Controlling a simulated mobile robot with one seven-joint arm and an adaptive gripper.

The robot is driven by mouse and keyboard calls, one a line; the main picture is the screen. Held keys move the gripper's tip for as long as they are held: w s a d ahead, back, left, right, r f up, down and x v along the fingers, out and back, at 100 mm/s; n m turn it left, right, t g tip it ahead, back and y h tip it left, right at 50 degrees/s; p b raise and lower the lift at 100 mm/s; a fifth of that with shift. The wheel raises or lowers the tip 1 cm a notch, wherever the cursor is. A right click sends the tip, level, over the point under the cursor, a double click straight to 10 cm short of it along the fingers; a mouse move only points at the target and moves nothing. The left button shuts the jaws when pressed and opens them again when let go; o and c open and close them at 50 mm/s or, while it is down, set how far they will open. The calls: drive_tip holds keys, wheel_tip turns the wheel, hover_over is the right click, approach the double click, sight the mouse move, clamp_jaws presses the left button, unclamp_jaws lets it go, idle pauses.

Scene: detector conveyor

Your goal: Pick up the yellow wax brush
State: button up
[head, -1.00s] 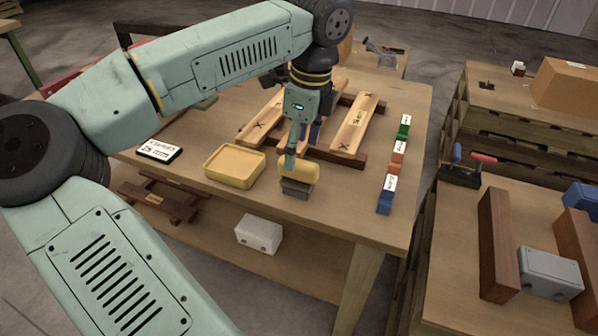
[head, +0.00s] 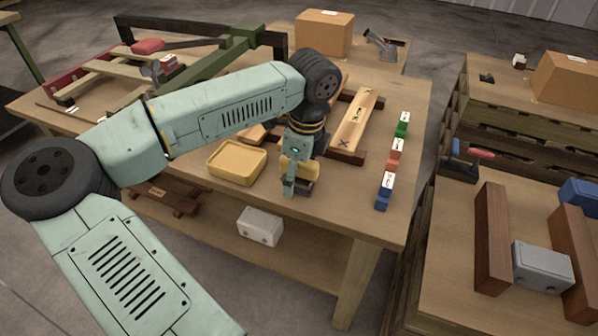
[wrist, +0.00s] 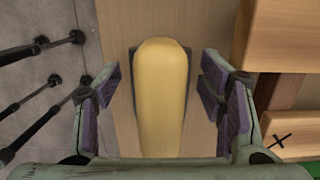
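The yellow wax brush (wrist: 160,100) has a rounded yellow top and a dark grey base, and stands on the wooden table near its front edge. In the head view the brush (head: 288,167) is partly hidden by my gripper (head: 297,190), which is right over it. In the wrist view my gripper (wrist: 168,92) is open. Its purple-padded fingers are on either side of the brush, with a gap on each side and table showing in between.
A yellow tray (head: 237,181) lies left of the brush. Green, red and blue labelled blocks (head: 384,193) line the table's right side. Wooden boards (head: 356,120) on dark supports lie behind. Bare table (head: 345,200) lies between the brush and the blocks.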

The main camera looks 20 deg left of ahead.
drive_tip(key=c, duration=1.2)
drive_tip(key=shift+r, duration=0.1)
